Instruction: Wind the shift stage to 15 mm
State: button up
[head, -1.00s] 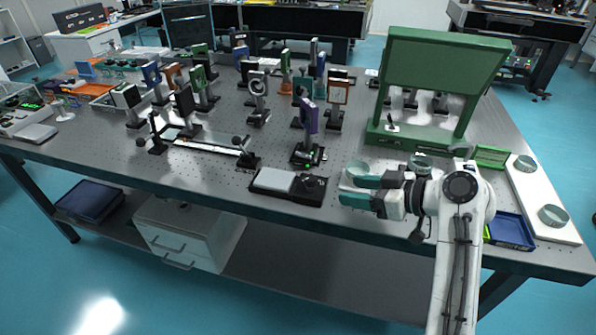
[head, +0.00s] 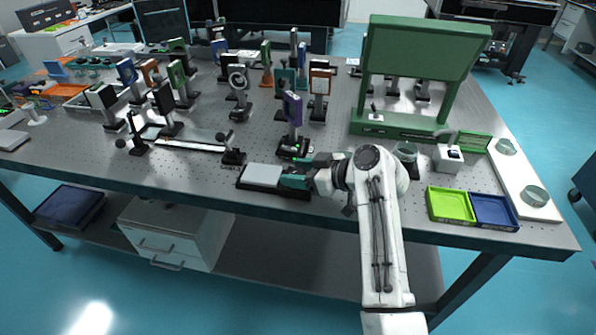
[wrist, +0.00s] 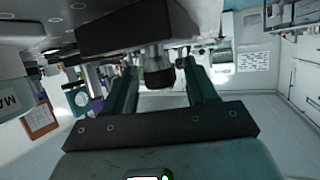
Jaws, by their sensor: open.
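A purple-framed mount (head: 291,110) stands on a small dark base with a green-lit readout near the front of the table. I take this base (head: 292,150) for the shift stage; its figures are too small to read. My gripper (head: 291,170) is just in front of it, at the right end of a low black unit with a white plate (head: 262,175). In the wrist view a black block (wrist: 135,28) carries a silver-and-black knob (wrist: 157,76). The knob appears between the two green fingers of my open gripper (wrist: 160,73); contact cannot be told.
Several optical mounts stand behind and left, including a ring mount (head: 238,78). A rail (head: 190,145) lies left. A green frame (head: 425,48) stands back right. Green (head: 451,204) and blue (head: 494,210) trays lie right, near a white box (head: 448,158).

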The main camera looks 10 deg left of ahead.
jog(key=shift+a, duration=0.1)
jog(key=shift+c, duration=0.4)
jog(key=c, duration=0.9)
jog(key=shift+m+t+p, duration=0.3)
